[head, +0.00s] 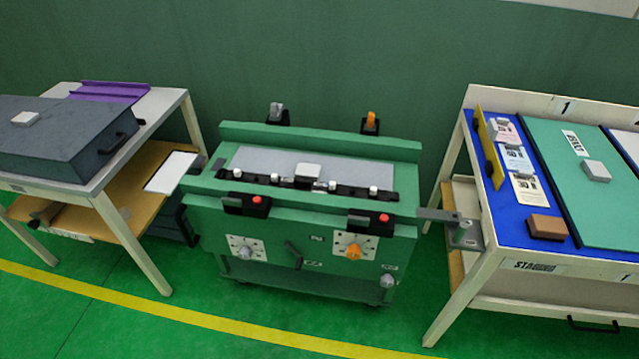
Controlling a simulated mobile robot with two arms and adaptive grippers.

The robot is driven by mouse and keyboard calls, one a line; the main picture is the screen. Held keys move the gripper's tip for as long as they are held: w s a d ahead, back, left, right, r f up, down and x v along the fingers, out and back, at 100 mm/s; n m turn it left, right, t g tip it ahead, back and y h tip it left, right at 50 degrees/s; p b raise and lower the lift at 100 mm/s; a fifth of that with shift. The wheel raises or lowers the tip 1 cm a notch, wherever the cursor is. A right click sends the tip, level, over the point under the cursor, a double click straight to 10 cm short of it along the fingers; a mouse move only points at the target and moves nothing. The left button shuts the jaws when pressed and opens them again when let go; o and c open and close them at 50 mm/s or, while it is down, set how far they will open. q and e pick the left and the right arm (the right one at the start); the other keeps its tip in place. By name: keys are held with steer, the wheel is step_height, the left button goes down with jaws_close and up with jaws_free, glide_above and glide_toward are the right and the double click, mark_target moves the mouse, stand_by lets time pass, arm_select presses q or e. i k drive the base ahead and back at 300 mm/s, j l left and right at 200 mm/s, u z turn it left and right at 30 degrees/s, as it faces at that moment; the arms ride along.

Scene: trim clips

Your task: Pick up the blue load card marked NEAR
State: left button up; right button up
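Several small printed cards lie in a column on the blue left strip of the staging table at the right. The middle one is a pale bluish card (516,159). A pinkish card (503,130) is above it and a cream card (527,189) is below it. The print on them is too small to read, so I cannot tell which is marked NEAR. Neither of my grippers is in view.
A yellow bar (489,150) lies left of the cards, and a brown block (547,227) is below them. A green board (577,195) lies to their right. A green machine (300,255) stands in the middle. A table with a dark case (60,140) is left.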

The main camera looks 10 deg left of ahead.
mark_target(515, 157)
steer(key=i+l+z, duration=0.25)
steer(key=l, duration=0.25)
steer(key=i+l+z, duration=0.25)
steer(key=l, duration=0.2)
steer(key=i, duration=0.05)
